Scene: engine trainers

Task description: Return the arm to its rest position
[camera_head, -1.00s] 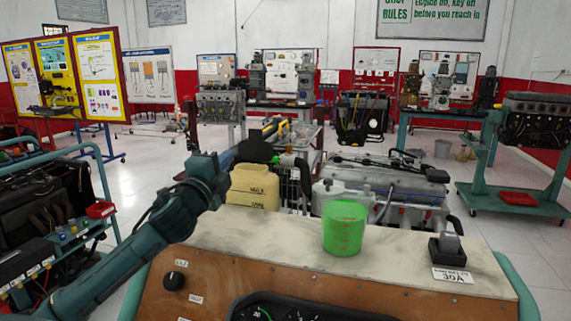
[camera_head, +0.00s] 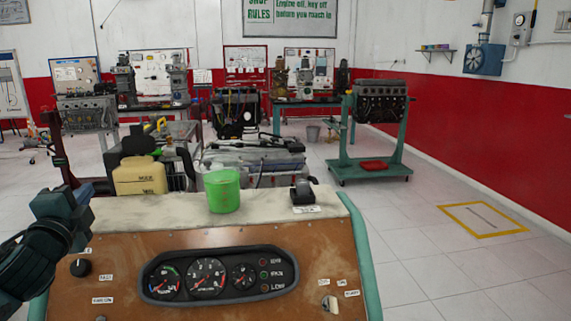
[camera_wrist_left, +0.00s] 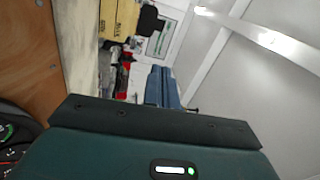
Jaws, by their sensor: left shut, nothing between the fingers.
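My left arm comes in at the left edge of the head view. Its gripper (camera_head: 86,189) is left of the yellow tank (camera_head: 140,178), near the left end of the console top, and looks empty. In the left wrist view the blue fingers (camera_wrist_left: 162,88) are together with nothing between them. The yellow tank (camera_wrist_left: 120,18) shows sideways at the top of that view, apart from the fingers. My right gripper is not in view.
The console (camera_head: 130,235) with gauges stands in front of me. A green cup (camera_head: 223,190) and a small black switch box (camera_head: 302,192) are on its top. An engine (camera_head: 255,152) stands behind it. Open floor (camera_head: 440,260) lies to the right, with a yellow floor marking (camera_head: 482,205).

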